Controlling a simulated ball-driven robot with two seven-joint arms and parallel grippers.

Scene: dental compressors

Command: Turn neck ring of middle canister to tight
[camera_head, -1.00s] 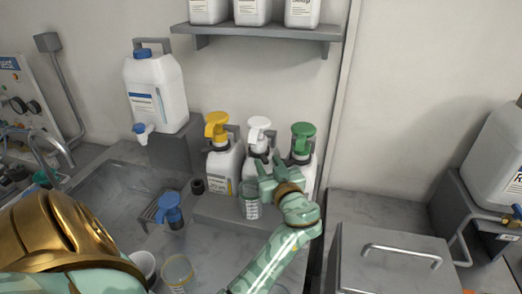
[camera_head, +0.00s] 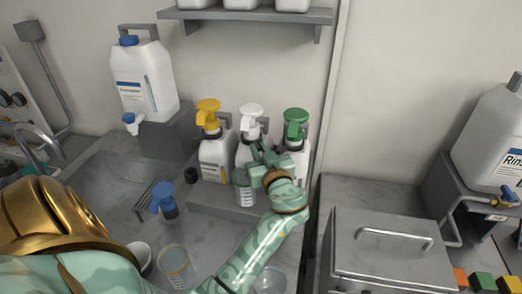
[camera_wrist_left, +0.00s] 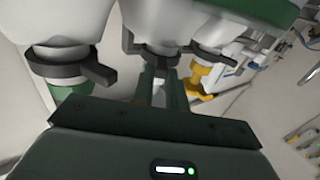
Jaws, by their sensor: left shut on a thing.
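The middle canister (camera_head: 243,156) is white with a white pump head (camera_head: 250,119). It stands between a yellow-headed canister (camera_head: 215,160) and a green-headed canister (camera_head: 300,160). My left gripper (camera_head: 261,155) is at its neck, in front of it, and hides part of its body. In the left wrist view, the middle canister's dark neck ring (camera_wrist_left: 160,56) has a tab pointing toward me, and my left gripper (camera_wrist_left: 160,84) is shut on that tab. The ring's exact angle is hard to tell. My right gripper is out of view.
The neighbouring canisters stand close on both sides, with dark rings of their own. A labelled jar (camera_head: 245,190) stands right in front of the middle canister. A blue-topped bottle (camera_head: 165,203) and a beaker (camera_head: 174,262) are nearer me. A metal box (camera_head: 388,255) is at right.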

